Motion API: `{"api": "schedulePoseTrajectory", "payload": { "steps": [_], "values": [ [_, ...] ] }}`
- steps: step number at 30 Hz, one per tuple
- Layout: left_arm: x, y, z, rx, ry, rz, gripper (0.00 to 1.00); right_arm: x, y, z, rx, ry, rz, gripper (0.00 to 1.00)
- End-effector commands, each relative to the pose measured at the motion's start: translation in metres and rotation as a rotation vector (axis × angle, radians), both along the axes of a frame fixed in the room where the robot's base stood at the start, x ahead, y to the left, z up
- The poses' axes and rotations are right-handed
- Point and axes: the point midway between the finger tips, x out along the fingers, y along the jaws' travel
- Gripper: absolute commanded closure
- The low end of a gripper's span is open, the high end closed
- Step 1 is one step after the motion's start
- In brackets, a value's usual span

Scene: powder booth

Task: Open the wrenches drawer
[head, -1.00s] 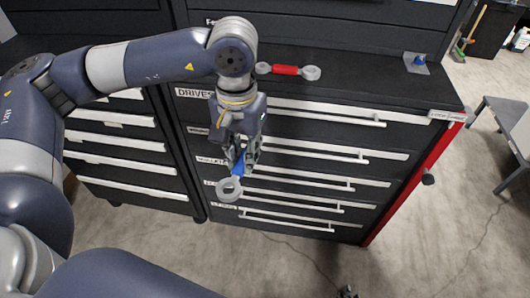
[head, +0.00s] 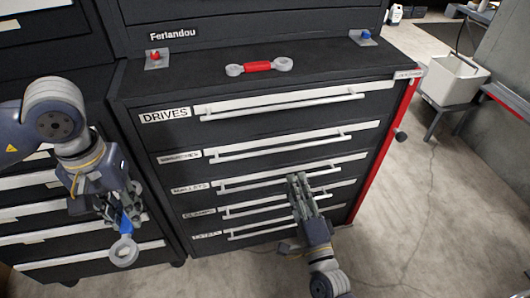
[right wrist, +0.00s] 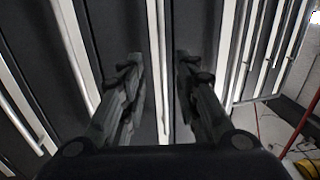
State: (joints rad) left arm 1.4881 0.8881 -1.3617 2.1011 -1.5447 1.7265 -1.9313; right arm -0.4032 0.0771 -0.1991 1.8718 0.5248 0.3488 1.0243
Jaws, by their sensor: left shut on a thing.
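The drawer cabinet has several dark drawers with white handles, all shut. The second drawer from the top (head: 280,147) has a small label (head: 180,158) that seems to read wrenches, though it is blurred. My left gripper (head: 124,207) is shut on a blue-handled wrench (head: 123,250) with a grey ring end, left of the labelled drawers. My right gripper (head: 296,180) is in front of the cabinet, below the second drawer, near the third and fourth drawers' handles. In the right wrist view its fingers (right wrist: 158,68) are apart, with a pale strip visible between them.
A red-handled, ring-ended wrench (head: 258,67) lies on the cabinet top. Red and blue pieces (head: 365,36) stand on small plates there. A white bin (head: 453,80) on a grey stand is at the right.

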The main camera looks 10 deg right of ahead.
Motion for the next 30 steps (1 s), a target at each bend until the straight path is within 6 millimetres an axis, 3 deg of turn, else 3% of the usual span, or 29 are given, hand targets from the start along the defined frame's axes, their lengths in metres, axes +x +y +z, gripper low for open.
{"api": "schedulePoseTrajectory", "payload": {
  "steps": [5, 21, 30],
  "values": [
    [0.000, 0.000, 0.002, -0.001, -0.001, -0.001, 1.00, 0.015, -0.001, 0.007, 0.009, -0.011, -0.002, 0.71],
    [0.000, 0.000, 0.005, -0.001, -0.001, 0.000, 1.00, 0.104, 0.003, 0.024, 0.006, -0.008, 0.000, 0.71],
    [0.000, 0.000, 0.005, -0.001, -0.001, 0.000, 1.00, 0.117, 0.003, 0.026, 0.006, -0.006, -0.001, 0.71]
  ]
}}
